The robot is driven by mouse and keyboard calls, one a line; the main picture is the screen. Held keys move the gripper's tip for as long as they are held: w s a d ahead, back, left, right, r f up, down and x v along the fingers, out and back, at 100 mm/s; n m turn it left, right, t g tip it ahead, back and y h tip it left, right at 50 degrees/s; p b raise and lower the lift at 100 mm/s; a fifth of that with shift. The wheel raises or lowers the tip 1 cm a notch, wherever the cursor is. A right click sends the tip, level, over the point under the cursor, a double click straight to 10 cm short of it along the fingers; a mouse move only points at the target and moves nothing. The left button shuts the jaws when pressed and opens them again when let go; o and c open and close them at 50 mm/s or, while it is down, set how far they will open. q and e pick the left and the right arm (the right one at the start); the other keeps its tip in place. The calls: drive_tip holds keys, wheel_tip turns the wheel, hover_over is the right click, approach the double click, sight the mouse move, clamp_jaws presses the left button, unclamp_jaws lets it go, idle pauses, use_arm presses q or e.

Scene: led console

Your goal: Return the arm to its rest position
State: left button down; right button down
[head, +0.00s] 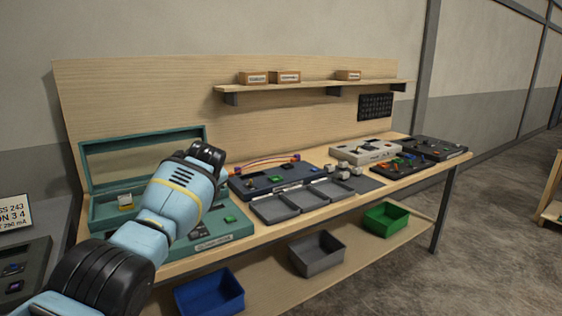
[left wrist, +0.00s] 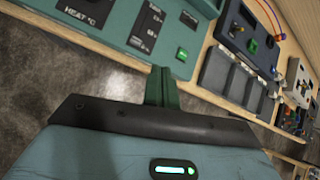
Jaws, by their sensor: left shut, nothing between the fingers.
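My left arm (head: 172,205) reaches in from the lower left in the head view and covers part of the teal console (head: 232,228). Its fingertips are hidden in that view. In the left wrist view my left gripper (left wrist: 160,86) shows two green fingers pressed together with nothing between them. They are apart from the console (left wrist: 205,8), whose panel with a green button (left wrist: 182,53) lies beyond them, past the bench edge. Grey floor shows around the fingers. My right gripper is in neither view.
The wooden bench (head: 300,212) holds a dark board (head: 265,180), grey trays (head: 275,208) and more boards at right. A shelf (head: 310,86) with small boxes is above. Blue (head: 210,293), grey (head: 316,254) and green (head: 385,219) bins sit below.

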use_arm(q)
drive_tip(key=s+d+f+n+h, duration=0.1)
drive_tip(key=s+f+n, duration=0.2)
drive_tip(key=f, duration=0.7)
drive_tip(key=s+d+f+n+h, duration=0.15)
drive_tip(key=s+f, duration=0.25)
drive_tip(key=f, duration=0.5)
drive_tip(key=s+f+n, duration=0.3)
drive_tip(key=f, duration=0.7)
drive_tip(key=s+f+n+t+h, duration=0.15)
drive_tip(key=s+f+n, duration=0.45)
drive_tip(key=s+f, duration=0.75)
drive_tip(key=s+a+r+n+h, duration=0.1)
drive_tip(key=s+n, duration=0.9)
drive_tip(key=s, duration=2)
drive_tip(key=shift+a+r+n+t, duration=0.35)
drive_tip(key=shift+a+r, duration=0.15)
drive_tip(key=shift+a, duration=0.05)
